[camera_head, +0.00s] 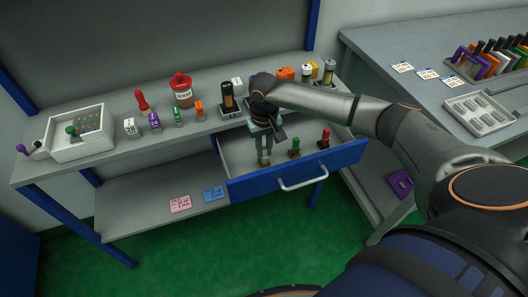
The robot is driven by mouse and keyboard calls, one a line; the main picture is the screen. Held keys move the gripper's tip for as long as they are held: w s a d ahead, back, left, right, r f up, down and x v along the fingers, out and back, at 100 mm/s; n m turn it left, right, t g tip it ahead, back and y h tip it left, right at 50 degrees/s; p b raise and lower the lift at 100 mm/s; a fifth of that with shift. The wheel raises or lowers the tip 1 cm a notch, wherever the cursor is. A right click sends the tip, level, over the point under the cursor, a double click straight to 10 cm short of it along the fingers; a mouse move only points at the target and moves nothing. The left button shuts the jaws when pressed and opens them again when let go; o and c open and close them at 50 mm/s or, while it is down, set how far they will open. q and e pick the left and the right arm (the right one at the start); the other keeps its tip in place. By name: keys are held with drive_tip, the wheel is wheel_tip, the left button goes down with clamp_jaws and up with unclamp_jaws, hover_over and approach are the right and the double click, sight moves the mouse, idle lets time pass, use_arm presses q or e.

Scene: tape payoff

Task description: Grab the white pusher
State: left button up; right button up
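My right gripper (264,158) points down into the open blue-fronted drawer (340,154), near its left side. A small pale shape shows at its fingertips; I cannot tell whether it is the white pusher or part of the fingers, nor whether they are closed on it. A green pusher (294,147) and a red pusher (324,138) stand upright in the drawer, to the right of the gripper and apart from it. My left gripper is not in view.
The bench above holds a white box (82,150), a red-lidded jar (182,93), a black-and-tan container (228,98) and several small coloured items. A side table at right holds a grey tray (478,116). The drawer handle (303,184) sticks out in front.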

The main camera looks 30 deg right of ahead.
clamp_jaws()
drive_tip(key=shift+r, duration=0.1)
